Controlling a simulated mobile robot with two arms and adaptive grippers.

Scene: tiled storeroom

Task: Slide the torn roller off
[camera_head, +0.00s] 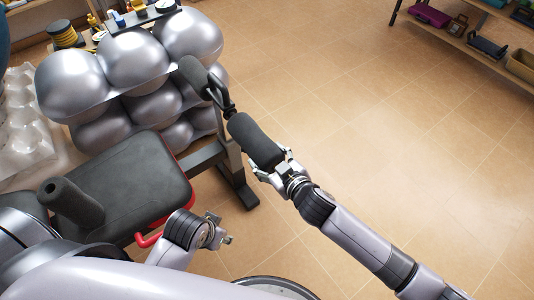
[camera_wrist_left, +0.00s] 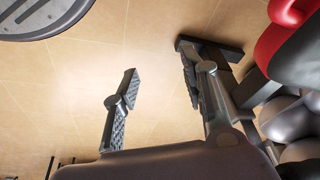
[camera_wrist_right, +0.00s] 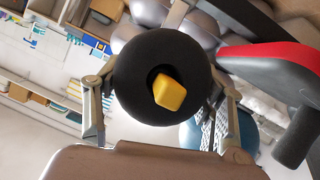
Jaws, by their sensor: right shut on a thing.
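A black foam roller (camera_head: 254,140) sits at the near end of a dark bar on the weight bench. My right gripper (camera_head: 272,168) is shut on the near end of this roller. In the right wrist view the roller's round end (camera_wrist_right: 135,70) faces the camera between the fingers, with a yellow piece (camera_wrist_right: 169,92) in its hole. How far the bar reaches inside is hidden, and no tear is clear. A second black roller (camera_head: 193,75) is at the bar's far side. My left gripper (camera_head: 220,232) is open and empty beside the bench; its spread fingers show in the left wrist view (camera_wrist_left: 160,80).
The black padded bench (camera_head: 130,185) with a red frame part (camera_head: 148,240) is at left, with another upright roller (camera_head: 72,203) near it. Silver balls (camera_head: 130,65) are stacked behind. A wooden shelf (camera_head: 460,40) stands at the far right. The tiled floor at right is clear.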

